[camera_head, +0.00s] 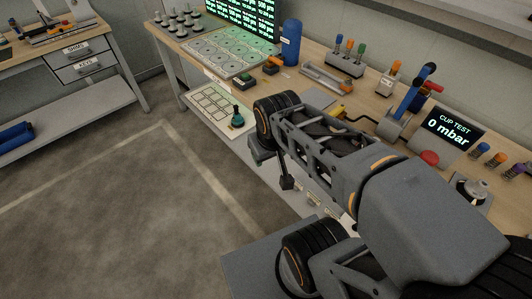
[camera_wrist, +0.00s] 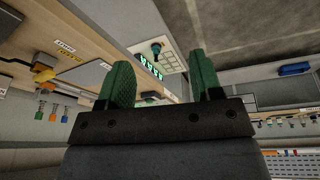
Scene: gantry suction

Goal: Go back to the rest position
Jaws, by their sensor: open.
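My gripper (camera_wrist: 160,62) shows in the wrist view with its two green fingers spread wide apart. Nothing is held between them. In the head view my grey arm is folded across the right half, over the front of the workbench (camera_head: 330,93). I cannot make out the green fingers there. Beyond the fingers in the wrist view is a pale panel with outlined squares (camera_wrist: 176,62) and a dark green knobbed piece (camera_wrist: 155,48). In the head view the green knobbed piece (camera_head: 237,119) stands upright on that panel (camera_head: 205,108), apart from my arm.
The bench holds a blue bottle (camera_head: 291,42), a rack of coloured tools (camera_head: 345,58), a blue-handled device (camera_head: 408,98) and a display reading 0 mbar (camera_head: 452,130). A second table (camera_head: 85,50) with drawers stands at left. The floor (camera_head: 110,220) between is clear.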

